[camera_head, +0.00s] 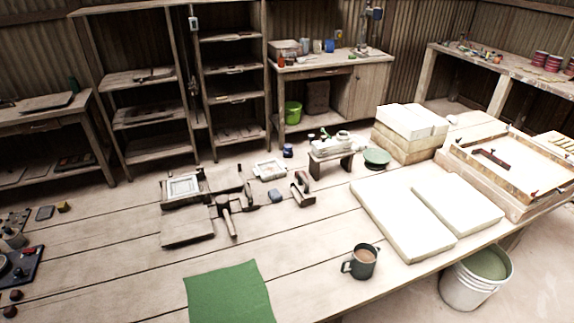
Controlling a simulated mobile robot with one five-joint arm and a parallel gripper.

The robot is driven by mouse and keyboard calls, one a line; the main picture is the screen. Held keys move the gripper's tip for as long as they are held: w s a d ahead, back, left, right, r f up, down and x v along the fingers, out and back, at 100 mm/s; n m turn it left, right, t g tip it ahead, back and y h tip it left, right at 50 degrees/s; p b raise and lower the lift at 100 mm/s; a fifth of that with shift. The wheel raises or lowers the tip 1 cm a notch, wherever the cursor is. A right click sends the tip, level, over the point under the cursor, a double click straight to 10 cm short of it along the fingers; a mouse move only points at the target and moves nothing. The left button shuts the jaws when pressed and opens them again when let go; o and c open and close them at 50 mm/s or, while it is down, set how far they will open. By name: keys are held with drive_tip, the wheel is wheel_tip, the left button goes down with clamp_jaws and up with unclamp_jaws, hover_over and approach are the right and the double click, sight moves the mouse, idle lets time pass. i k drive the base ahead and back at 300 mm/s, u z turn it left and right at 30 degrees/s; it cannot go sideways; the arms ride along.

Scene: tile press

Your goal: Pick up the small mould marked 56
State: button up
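Two small mould-like pieces lie on the wooden worktable (110,262). One, a pale square frame (184,187), sits left of the middle on a wooden block. The other, a smaller pale frame (269,169), lies flat to its right and a little farther back. No number is readable on either, so I cannot tell which one is marked 56. My gripper is not in view.
A wooden mallet (225,215), a dark-handled tool (302,190), a mug (361,262), a green cloth (230,293) and large white slabs (402,218) occupy the table. A white bucket (474,279) stands beyond its right edge. The table's left middle is fairly clear.

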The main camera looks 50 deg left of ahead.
sight(359, 142)
drive_tip(key=u, duration=1.65)
